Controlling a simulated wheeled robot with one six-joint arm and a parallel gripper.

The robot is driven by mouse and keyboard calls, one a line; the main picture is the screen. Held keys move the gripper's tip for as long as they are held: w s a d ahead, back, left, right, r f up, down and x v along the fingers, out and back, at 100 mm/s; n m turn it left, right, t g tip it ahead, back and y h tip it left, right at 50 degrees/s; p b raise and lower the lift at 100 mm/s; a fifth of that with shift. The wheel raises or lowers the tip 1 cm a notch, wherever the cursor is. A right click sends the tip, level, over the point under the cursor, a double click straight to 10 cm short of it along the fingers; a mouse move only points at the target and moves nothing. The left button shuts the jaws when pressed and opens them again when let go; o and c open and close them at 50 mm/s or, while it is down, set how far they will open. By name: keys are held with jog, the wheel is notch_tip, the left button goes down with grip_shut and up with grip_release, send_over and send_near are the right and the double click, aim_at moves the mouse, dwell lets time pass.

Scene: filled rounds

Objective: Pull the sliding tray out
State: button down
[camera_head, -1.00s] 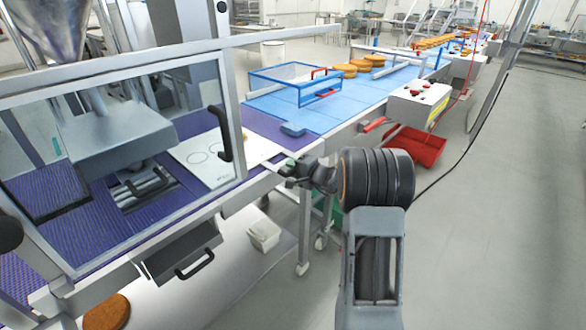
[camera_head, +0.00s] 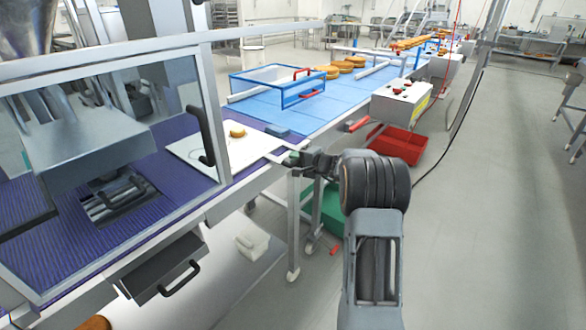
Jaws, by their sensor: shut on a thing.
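The sliding tray (camera_head: 255,152) is a flat white plate on the purple belt, reaching out past the right post of the clear guard. One brown round (camera_head: 237,131) lies on it. Its left part is seen through the guard, partly behind the black guard handle (camera_head: 201,135). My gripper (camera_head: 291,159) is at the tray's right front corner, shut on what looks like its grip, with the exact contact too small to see.
A control box (camera_head: 402,100) and red bin (camera_head: 398,143) stand right of the line. A drawer with a black handle (camera_head: 180,278) is below.

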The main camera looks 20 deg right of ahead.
jog(key=shift+w+d+r, duration=0.1)
jog(key=shift+w+d, duration=0.05)
jog(key=shift+d, duration=0.2)
jog(key=c, duration=1.2)
grip_release()
jog(key=shift+d, duration=0.15)
jog(key=shift+c, duration=0.2)
jog(key=shift+o, duration=0.9)
jog(key=b+v, duration=0.1)
jog(key=v, duration=1.2)
jog(key=shift+s, duration=0.3)
jog(key=shift+d, duration=0.1)
